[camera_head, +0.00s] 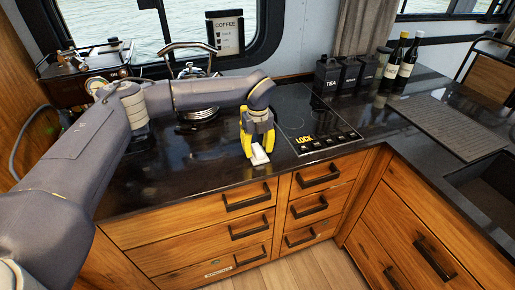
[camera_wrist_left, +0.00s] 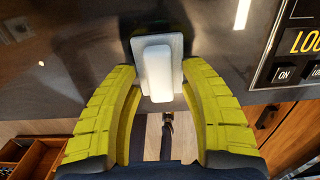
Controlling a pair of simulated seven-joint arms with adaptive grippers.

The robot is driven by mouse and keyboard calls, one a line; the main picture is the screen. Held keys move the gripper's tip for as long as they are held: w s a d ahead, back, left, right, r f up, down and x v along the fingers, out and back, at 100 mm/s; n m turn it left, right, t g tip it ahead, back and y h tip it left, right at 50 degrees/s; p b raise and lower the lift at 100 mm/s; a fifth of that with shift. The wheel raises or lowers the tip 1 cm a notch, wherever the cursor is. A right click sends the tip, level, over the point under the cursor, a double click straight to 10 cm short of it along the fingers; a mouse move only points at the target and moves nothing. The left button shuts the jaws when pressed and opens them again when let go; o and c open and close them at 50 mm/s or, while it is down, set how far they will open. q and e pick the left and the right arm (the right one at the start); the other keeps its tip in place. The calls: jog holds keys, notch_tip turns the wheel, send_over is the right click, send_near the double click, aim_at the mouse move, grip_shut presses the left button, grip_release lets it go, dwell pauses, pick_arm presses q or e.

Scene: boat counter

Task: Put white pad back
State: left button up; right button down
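The white pad (camera_head: 259,155) is a small pale block at the front edge of the dark counter, left of the cooktop. My left gripper (camera_head: 258,148) points down over it, with one yellow finger on each side. In the left wrist view the white pad (camera_wrist_left: 158,68) sits between the fingertips of my left gripper (camera_wrist_left: 160,68), and both tips meet its sides. The gripper looks shut on it. I cannot tell whether the pad touches the counter. My right gripper is not in view.
The black cooktop (camera_head: 310,122) lies just right of the gripper. Wooden drawers (camera_head: 230,225) are below the counter edge. A kettle (camera_head: 196,95) and espresso machine (camera_head: 88,72) stand behind my left arm. Canisters (camera_head: 327,78), bottles (camera_head: 408,60) and a grey mat (camera_head: 450,125) are farther right.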

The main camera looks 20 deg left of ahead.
aim_at(258, 149)
pick_arm(q)
notch_tip(258, 149, up, 12)
jog(key=shift+r, duration=0.15)
dwell(0.6)
